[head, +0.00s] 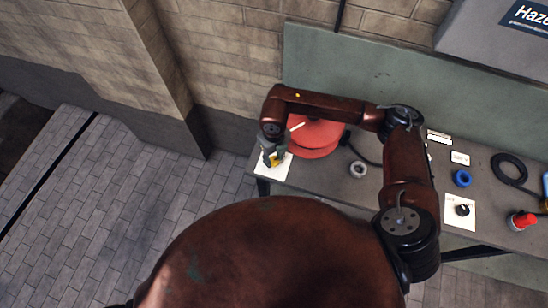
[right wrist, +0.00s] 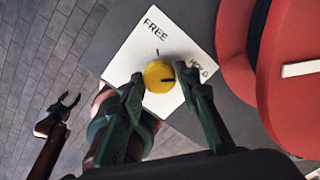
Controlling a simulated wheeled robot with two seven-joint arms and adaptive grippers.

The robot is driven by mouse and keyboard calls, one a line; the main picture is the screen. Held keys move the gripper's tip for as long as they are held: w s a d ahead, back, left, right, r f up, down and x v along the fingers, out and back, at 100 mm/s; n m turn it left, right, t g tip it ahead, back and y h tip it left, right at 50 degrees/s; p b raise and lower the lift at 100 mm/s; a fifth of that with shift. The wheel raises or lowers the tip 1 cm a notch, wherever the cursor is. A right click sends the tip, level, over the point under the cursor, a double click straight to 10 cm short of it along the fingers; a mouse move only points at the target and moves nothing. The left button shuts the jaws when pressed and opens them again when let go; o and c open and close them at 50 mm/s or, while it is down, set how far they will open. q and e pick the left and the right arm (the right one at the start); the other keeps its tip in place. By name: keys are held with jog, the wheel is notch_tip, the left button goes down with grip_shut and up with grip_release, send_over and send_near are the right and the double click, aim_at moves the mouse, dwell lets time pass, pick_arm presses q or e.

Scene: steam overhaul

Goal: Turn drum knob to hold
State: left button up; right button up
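A yellow drum knob (right wrist: 159,76) sits on a white card marked FREE and HOLD (right wrist: 120,62) in the right wrist view. In the head view the right gripper (head: 273,159) is over the knob at the bench's left end. My left gripper (right wrist: 69,101) shows in the right wrist view, open and empty, away from the bench.
A red drum (head: 312,138) stands right beside the card. A grey ring (head: 358,169), a blue ring (head: 462,178), another card with a black knob (head: 462,210) and a red button (head: 522,220) lie further right on the bench. Paved floor left of the bench is clear.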

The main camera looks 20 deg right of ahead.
aim_at(274, 160)
jog(key=o, duration=0.3)
jog(key=shift+o, duration=0.2)
jog(key=shift+r, duration=0.1)
notch_tip(274, 160, up, 12)
dwell(0.4)
dwell(0.4)
